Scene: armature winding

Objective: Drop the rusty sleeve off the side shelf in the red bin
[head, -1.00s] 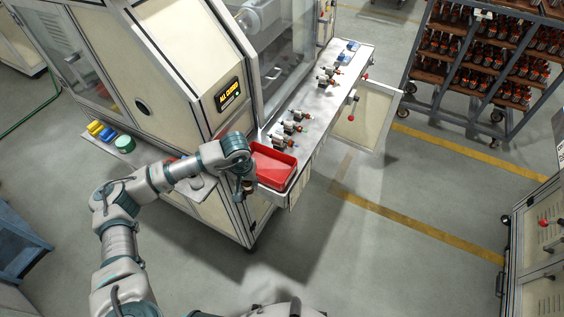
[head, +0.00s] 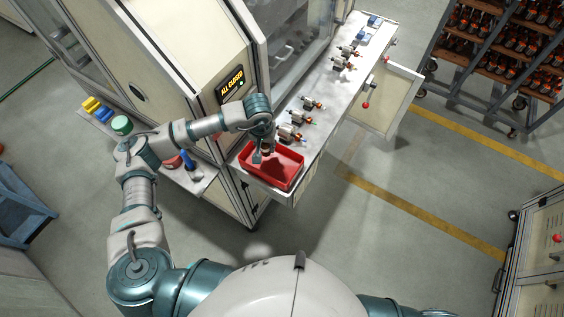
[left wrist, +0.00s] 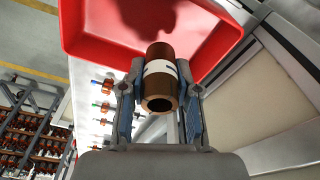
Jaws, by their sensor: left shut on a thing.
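The rusty sleeve (left wrist: 161,80), a brown tube with a white band, is between the fingers of my left gripper (left wrist: 160,100) in the left wrist view. The gripper is shut on it. The red bin (left wrist: 100,40) lies beyond the sleeve in that view. In the head view, my left gripper (head: 262,151) is over the left part of the red bin (head: 290,181), at the near end of the bench. The exact height of the sleeve over the bin floor is hard to tell. My right gripper is not in view.
The side shelf (head: 196,182) on the machine's left holds blue, red, green and yellow items. Several armatures (head: 292,132) lie on the bench (head: 325,100) behind the bin. The machine wall (head: 180,90) stands close to my left arm. Open floor lies at the right.

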